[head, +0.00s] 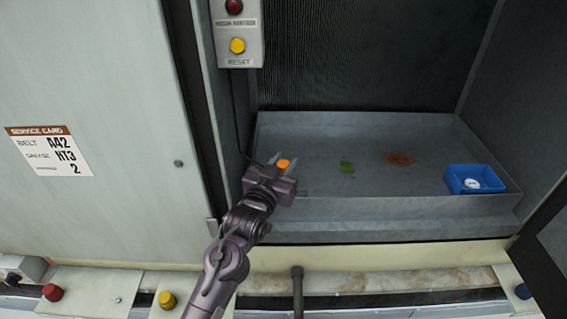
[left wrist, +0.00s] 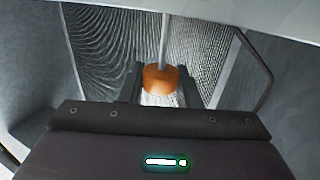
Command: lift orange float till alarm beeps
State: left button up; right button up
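The orange float (head: 283,164) is a small orange cylinder at the left end of the grey tray. In the left wrist view the float (left wrist: 160,79) hangs on a thin upright rod (left wrist: 164,38). My left gripper (head: 284,162) reaches in over the tray's front wall with its fingers apart, one on each side of the float. In the left wrist view the fingers (left wrist: 159,82) flank the float closely; I see no clear grip, and contact is hard to tell. The alarm box (head: 237,32) above has a dark red lamp (head: 234,6) and a yellow reset button (head: 238,46). My right gripper is out of view.
The grey tray (head: 300,128) holds a green patch (head: 346,167), a rust-orange patch (head: 399,158) and a blue bin (head: 470,173) with a white round item. A cabinet panel with a service card (head: 48,151) stands left. A thin bent rod (left wrist: 268,65) is right of the float.

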pick_arm(q)
grip_shut()
